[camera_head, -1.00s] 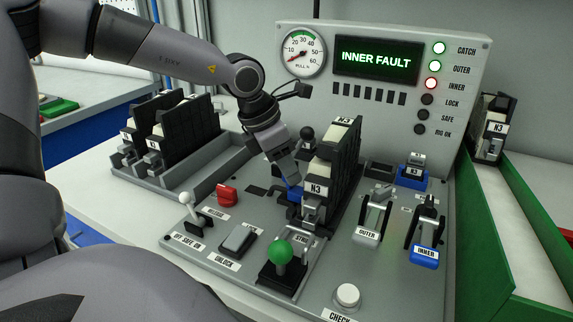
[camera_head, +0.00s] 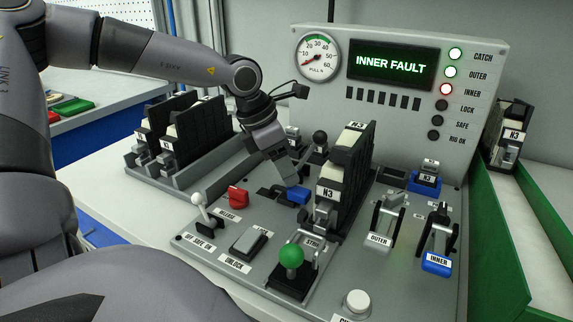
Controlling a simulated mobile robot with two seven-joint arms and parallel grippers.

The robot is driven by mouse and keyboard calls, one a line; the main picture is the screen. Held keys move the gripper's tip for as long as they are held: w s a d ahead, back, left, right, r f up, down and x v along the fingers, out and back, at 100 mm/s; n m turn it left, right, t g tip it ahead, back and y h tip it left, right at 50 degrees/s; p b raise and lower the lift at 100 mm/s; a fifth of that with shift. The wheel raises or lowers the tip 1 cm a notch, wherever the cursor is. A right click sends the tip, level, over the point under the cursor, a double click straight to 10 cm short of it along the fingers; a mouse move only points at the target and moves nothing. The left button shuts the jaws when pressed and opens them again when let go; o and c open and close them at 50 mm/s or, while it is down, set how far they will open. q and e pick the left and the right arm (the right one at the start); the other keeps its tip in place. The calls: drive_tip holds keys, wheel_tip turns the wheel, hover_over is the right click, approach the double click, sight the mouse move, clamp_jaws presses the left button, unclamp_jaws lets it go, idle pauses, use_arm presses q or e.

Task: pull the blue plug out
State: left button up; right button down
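A blue plug (camera_head: 298,196) shows on the grey panel, just left of the tall black module labelled N3 (camera_head: 326,193). My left gripper (camera_head: 289,179) points down from the upper left, its tip at the plug's upper left side. The fingers are small and partly hidden, so I cannot tell whether they are open or shut, or whether they touch the plug. I also cannot tell whether the plug is seated. My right gripper is not in view.
A red block (camera_head: 238,197), a white-knobbed lever (camera_head: 199,203) and a green knob (camera_head: 291,255) stand nearby. The blue INNER lever (camera_head: 437,263) is at the right. The display (camera_head: 392,65) reads INNER FAULT. Black modules (camera_head: 190,128) stand at left; a green-walled bin (camera_head: 495,255) is at right.

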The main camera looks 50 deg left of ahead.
use_arm(q)
drive_tip(key=shift+d+r, duration=0.1)
drive_tip(key=v, duration=0.7)
idle(0.4)
idle(0.8)
